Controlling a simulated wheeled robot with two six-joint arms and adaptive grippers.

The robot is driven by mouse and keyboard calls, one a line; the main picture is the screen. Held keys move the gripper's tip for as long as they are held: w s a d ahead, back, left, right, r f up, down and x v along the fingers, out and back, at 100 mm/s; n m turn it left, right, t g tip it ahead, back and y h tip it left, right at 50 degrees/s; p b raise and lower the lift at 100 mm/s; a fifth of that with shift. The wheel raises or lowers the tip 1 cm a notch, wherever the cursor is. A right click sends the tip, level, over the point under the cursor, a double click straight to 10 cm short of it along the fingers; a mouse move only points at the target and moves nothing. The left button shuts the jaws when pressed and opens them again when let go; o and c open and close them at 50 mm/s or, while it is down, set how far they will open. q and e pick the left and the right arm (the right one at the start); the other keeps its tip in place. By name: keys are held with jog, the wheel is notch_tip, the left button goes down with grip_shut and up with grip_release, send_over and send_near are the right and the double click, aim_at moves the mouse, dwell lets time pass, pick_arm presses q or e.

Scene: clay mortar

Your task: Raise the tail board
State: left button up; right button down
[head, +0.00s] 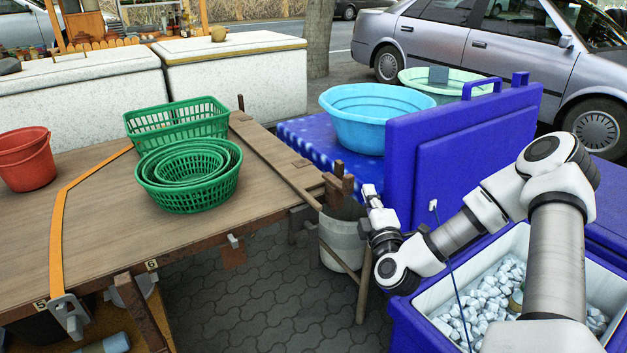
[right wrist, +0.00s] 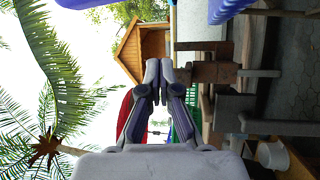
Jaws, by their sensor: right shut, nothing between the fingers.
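A wooden table-like bed (head: 105,210) fills the left side of the head view. A narrow plank (head: 275,160) lies along its right end; I cannot tell for certain whether this is the tail board. Upright brown wooden pieces (head: 338,185) stand at the bed's right corner, and wood there also shows in the right wrist view (right wrist: 215,73). My right gripper (head: 369,190) is just right of these pieces, apart from them as far as I can see. Its fingers (right wrist: 160,66) are shut with nothing between them. My left gripper is not in view.
Green baskets (head: 190,175) and a red bucket (head: 27,160) stand on the bed, with an orange strap (head: 57,230) across it. A pale bucket (head: 342,240) is below the gripper. A blue cooler's raised lid (head: 460,140) and a blue basin (head: 372,115) are close by.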

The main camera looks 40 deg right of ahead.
jog(key=w+a+f+n+t+y+b, duration=0.1)
jog(key=w+a+f+n+y+b, duration=0.15)
jog(key=a+n, duration=0.3)
jog(key=w+a+f+n+t+y+b, duration=0.1)
jog(key=w+a+n+y, duration=0.1)
jog(key=w+a+n, duration=0.3)
jog(key=shift+n, duration=0.55)
jog(key=x, duration=0.3)
jog(key=b+x, duration=0.1)
jog(key=x, duration=0.3)
jog(key=shift+w+d+f, duration=0.2)
jog(key=shift+w+d, duration=0.05)
jog(key=shift+w, duration=0.05)
jog(key=d+r, duration=0.2)
jog(key=d, duration=0.1)
jog(key=shift+d+r, duration=0.25)
jog(key=shift+r, duration=0.05)
jog(key=shift+a, duration=0.15)
